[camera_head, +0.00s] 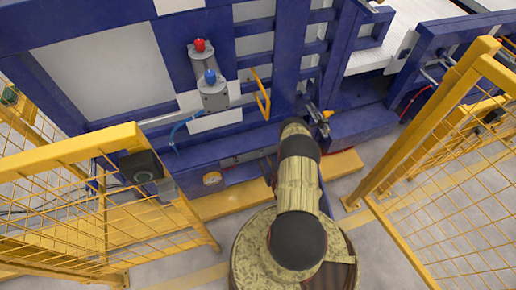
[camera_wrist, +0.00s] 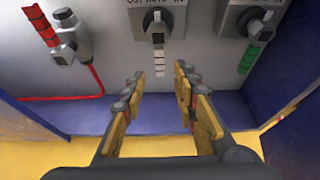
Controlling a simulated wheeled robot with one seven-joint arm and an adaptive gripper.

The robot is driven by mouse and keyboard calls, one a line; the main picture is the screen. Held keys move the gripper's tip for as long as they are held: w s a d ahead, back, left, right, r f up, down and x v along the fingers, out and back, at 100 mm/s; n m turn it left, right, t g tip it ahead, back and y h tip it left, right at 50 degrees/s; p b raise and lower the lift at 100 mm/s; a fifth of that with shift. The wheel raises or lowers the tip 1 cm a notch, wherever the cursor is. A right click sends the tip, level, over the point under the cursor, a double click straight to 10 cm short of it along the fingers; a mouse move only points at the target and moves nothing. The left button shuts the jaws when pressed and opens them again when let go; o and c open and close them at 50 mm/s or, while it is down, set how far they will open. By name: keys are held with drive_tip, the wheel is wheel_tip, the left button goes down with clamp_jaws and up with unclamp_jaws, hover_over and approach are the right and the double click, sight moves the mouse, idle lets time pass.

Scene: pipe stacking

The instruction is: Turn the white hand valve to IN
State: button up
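In the wrist view, a dark hand valve (camera_wrist: 157,24) sits at the top middle on a grey panel, with a column of white marks (camera_wrist: 159,64) below it. Its handle points down. A label plate (camera_wrist: 176,4) above it is cut by the top edge; its words are only partly readable. My gripper (camera_wrist: 162,78) is open and empty, its two yellow-padded fingers apart just below and in front of this valve, not touching it. In the head view my gripper (camera_head: 319,113) is small beside the blue frame, and the valve cannot be made out.
A second valve (camera_wrist: 257,20) with green marks (camera_wrist: 248,58) is at the right. A red striped fitting (camera_wrist: 40,25) and a red hose (camera_wrist: 98,80) are at the left. Blue walls flank the panel. Yellow mesh fences (camera_head: 80,190) stand on both sides of my base.

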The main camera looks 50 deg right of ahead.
sight(261, 155)
drive_tip(key=b+x, duration=0.2)
drive_tip(key=x, duration=0.6)
drive_tip(key=shift+r, duration=0.1)
drive_tip(key=c, duration=0.3)
drive_tip(key=c, duration=0.4)
clamp_jaws()
